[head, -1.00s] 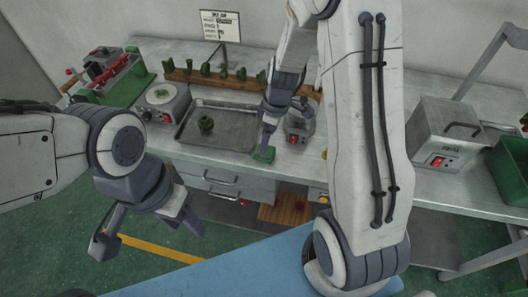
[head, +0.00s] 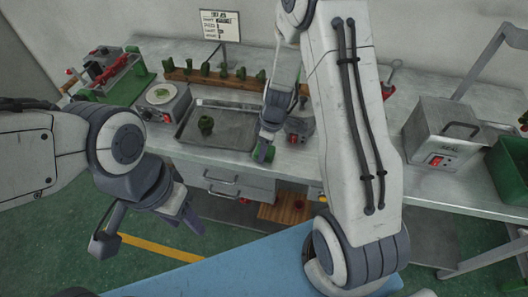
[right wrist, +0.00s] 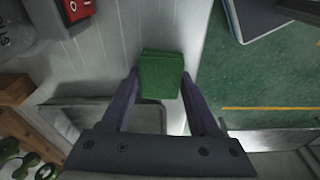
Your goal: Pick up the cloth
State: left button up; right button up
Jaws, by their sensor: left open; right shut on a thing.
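The green cloth (right wrist: 162,76) is a folded block at the front edge of the metal bench. In the right wrist view it lies between the two fingers of my right gripper (right wrist: 160,98), which is shut on it. In the head view my right gripper (head: 264,150) points down at the bench edge and covers most of the cloth, with a little green (head: 271,154) showing beside the fingers. I cannot tell whether the cloth is clear of the bench top. My left gripper (head: 150,230) is open and empty, in front of the bench and over the floor.
A scale (head: 164,97), a wooden rack (head: 215,80) of green pieces, and a grey machine (head: 445,128) with a red switch stand on the bench.

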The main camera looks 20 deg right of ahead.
jog(key=shift+r, duration=0.55)
jog(key=r, duration=0.3)
jog(key=shift+s+d+r, duration=0.2)
jog(key=shift+s+d, duration=0.1)
jog(key=s+d+r+b, duration=0.2)
jog(key=s+d+r, duration=0.4)
jog(key=s, duration=0.3)
jog(key=shift+r, duration=0.3)
jog(key=shift+d, duration=0.1)
